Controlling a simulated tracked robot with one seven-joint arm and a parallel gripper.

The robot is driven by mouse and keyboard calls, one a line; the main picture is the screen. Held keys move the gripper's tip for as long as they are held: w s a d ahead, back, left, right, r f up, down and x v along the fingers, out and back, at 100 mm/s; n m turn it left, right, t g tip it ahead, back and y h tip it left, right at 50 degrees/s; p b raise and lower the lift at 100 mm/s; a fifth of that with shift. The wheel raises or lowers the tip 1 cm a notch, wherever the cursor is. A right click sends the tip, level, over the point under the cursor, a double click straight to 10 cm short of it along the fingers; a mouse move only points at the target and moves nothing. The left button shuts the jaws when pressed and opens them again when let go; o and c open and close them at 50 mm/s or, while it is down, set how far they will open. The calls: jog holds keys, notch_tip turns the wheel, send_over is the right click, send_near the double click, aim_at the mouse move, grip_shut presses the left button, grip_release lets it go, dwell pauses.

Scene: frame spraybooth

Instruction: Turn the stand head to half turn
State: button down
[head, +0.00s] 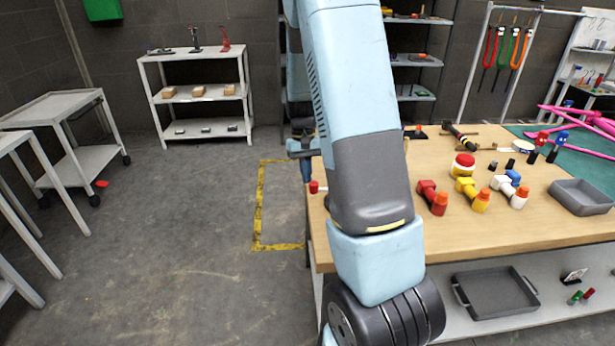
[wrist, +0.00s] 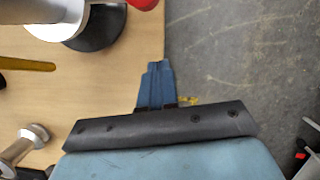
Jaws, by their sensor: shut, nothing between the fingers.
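What looks like the stand (wrist: 103,30) shows at the top left of the wrist view, cut off by the frame. It has a dark round base, pale grey parts above it and a red end (wrist: 146,3). Its head's turn angle cannot be read. In the head view my arm hides most of that spot; a small red piece (head: 314,187) shows at the table's left edge. My gripper (wrist: 158,66) has blue fingers, shut and empty, over the table edge. It is apart from the stand, below and right of the red end in the wrist view.
The wooden table (head: 520,225) holds red, yellow and white fittings (head: 478,197) and a grey tray (head: 580,196). A metal dumbbell-shaped piece (wrist: 24,148) and a yellow strip (wrist: 26,66) lie left of my gripper.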

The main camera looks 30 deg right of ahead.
jog(key=v, duration=0.9)
jog(key=shift+s+r, duration=0.2)
jog(key=shift+r, duration=0.25)
jog(key=shift+r, duration=0.1)
jog(key=s+a+r+n+t, duration=0.1)
jog(key=s+a+r+t, duration=0.15)
jog(key=s+r, duration=0.35)
jog(key=s+a+r+t, duration=0.2)
jog(key=s+a+r, duration=0.2)
jog(key=s+r, duration=0.15)
jog(key=s+a+r+t, duration=0.2)
jog(key=s+a, duration=0.1)
jog(key=s, duration=0.4)
jog(key=s+a+r+n+t, duration=0.1)
jog(key=s+a+r+t, duration=0.1)
jog(key=s, duration=0.5)
jog(key=shift+s+a+h, duration=0.2)
jog(key=shift+a+h, duration=0.1)
jog(key=shift+a, duration=0.1)
jog(key=shift+r, duration=0.1)
